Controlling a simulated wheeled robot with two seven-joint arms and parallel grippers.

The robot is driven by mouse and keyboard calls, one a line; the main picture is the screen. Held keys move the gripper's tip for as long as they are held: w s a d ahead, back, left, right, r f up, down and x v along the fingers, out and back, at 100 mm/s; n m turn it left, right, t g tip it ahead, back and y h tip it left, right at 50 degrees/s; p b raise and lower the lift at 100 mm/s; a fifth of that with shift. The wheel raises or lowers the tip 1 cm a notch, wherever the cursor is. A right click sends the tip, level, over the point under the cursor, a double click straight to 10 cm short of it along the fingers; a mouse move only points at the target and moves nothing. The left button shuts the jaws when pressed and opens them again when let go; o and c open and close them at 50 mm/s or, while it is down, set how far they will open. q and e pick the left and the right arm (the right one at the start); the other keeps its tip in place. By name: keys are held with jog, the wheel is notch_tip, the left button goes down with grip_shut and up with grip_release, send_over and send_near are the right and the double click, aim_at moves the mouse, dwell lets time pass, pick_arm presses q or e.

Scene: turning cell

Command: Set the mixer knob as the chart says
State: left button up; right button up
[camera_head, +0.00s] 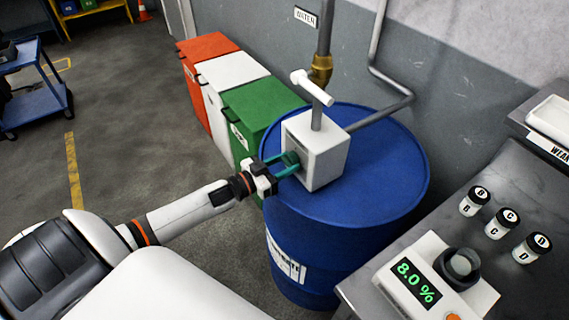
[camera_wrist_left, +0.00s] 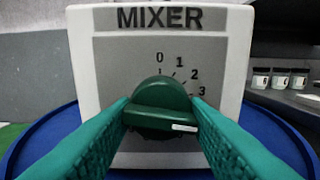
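The mixer (camera_head: 318,150) is a white box on a blue drum. Its grey face in the left wrist view has a dial (camera_wrist_left: 181,75) with 0, 1, 2 and 3 readable; any further marks are hidden. The green mixer knob (camera_wrist_left: 160,104) has its white mark at the lower right, pointing right, below the 3. My left gripper (camera_head: 284,165) has its green fingers on both sides of the knob, seemingly touching it; the fingers also show in the left wrist view (camera_wrist_left: 160,118). My right gripper is not in view. I see no chart. A meter (camera_head: 432,280) reads 8.0 %.
The blue drum (camera_head: 385,170) stands by the wall under a water pipe (camera_head: 326,30). Green (camera_head: 258,108), white and red bins stand behind my left arm. Jars B, C and D (camera_head: 501,223) stand on the bench at right.

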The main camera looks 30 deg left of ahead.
pick_arm(q)
jog(key=shift+c, duration=1.6)
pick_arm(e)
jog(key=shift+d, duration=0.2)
pick_arm(q)
jog(key=shift+m, duration=0.3)
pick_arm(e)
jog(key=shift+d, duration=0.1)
pick_arm(q)
jog(key=m, duration=0.6)
jog(key=shift+f, duration=0.1)
jog(key=m+b, duration=0.1)
jog(key=m, duration=0.2)
jog(key=shift+a+m, duration=0.1)
jog(key=shift+m, duration=0.2)
jog(key=shift+m+b, duration=0.65)
jog(key=shift+m, duration=1.65)
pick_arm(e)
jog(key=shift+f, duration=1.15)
pick_arm(q)
jog(key=o, duration=1)
jog(key=shift+c, duration=0.2)
